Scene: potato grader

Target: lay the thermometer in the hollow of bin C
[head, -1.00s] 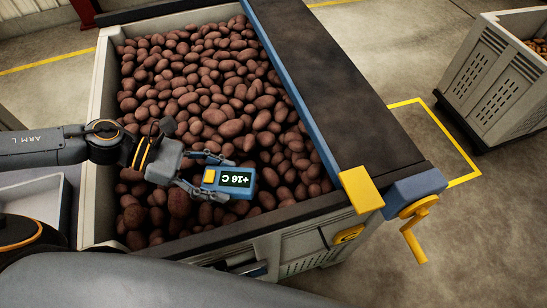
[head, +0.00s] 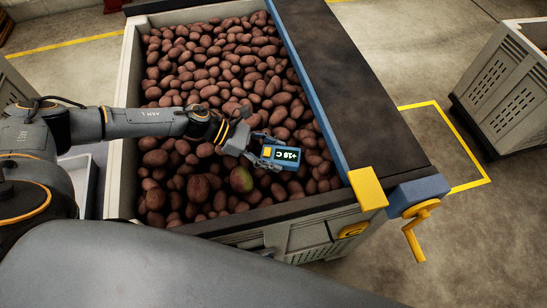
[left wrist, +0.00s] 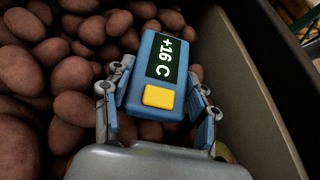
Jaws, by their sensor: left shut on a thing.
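The thermometer (head: 282,156) is a blue box with a dark display reading +16 C and a yellow button. My left gripper (head: 268,152) is shut on it and holds it over the potatoes in the right front part of the bin (head: 130,75). In the left wrist view the thermometer (left wrist: 160,75) sits between the two fingers (left wrist: 158,105), display facing the camera. The bin is full of brown potatoes; a yellow tag (head: 353,230) is on its front. I cannot make out a clear hollow; arm and thermometer cover part of the heap. My right gripper is not in view.
A dark belt (head: 350,90) with a blue side rail (head: 305,90) runs along the bin's right side, ending at a yellow block (head: 367,188) and crank (head: 415,232). Another bin (head: 505,90) stands at right.

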